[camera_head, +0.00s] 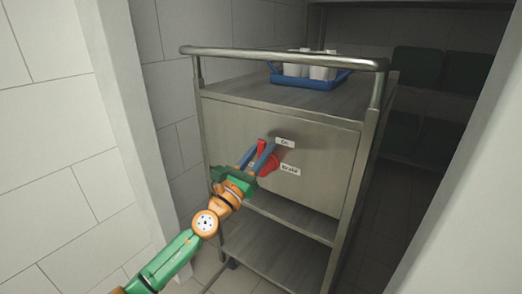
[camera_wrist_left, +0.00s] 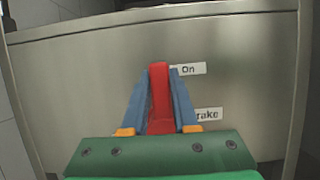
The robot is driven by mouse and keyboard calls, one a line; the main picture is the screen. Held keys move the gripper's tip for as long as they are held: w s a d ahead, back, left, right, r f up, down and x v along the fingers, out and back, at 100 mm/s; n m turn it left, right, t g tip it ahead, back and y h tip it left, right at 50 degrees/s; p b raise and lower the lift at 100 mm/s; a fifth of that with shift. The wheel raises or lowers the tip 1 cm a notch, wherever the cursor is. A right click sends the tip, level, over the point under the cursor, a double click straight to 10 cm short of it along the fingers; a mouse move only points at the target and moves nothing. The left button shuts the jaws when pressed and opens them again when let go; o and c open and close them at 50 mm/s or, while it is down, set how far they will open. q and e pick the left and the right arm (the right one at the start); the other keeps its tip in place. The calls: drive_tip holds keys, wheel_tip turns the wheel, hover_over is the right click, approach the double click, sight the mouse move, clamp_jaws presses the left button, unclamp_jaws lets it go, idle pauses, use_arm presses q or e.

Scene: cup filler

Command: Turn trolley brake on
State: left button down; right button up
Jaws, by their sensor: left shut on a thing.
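The metal trolley (camera_head: 222,118) stands ahead with its front panel facing me. A red brake lever (camera_head: 268,168) sits on that panel, beside a white "On" label (camera_head: 285,142) above and a second label (camera_head: 290,170) below. My left gripper (camera_head: 265,153) is shut on the lever, with one blue finger on each side. In the left wrist view the red lever (camera_wrist_left: 160,90) stands upright between the blue fingers, its tip close to the "On" label (camera_wrist_left: 188,69). The lower label (camera_wrist_left: 208,114) reads "rake", its left end hidden by a finger. My right gripper is not in view.
A blue tray (camera_head: 310,80) with white cups (camera_head: 322,68) stands on the trolley top, behind the push rail (camera_head: 285,57). A pale wall edge (camera_head: 118,115) is close on the left, and another wall (camera_head: 460,200) on the right. Dark green crates (camera_head: 418,65) sit on shelves behind.

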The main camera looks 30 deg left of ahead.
sight(260, 153)
use_arm(q)
drive_tip(key=c, duration=0.7)
unclamp_jaws()
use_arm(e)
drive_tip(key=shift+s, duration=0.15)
use_arm(q)
drive_tip(key=shift+s+f, duration=0.2)
drive_tip(key=shift+s, duration=0.05)
drive_tip(key=b+v, duration=0.1)
drive_tip(key=v, duration=0.4)
drive_tip(key=shift+s+f, duration=0.15)
drive_tip(key=shift+s+b, duration=0.3)
drive_tip(key=shift+s, duration=0.25)
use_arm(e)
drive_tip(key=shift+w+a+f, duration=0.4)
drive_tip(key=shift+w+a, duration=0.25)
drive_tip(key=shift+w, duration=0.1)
use_arm(q)
drive_tip(key=shift+a+f, duration=0.1)
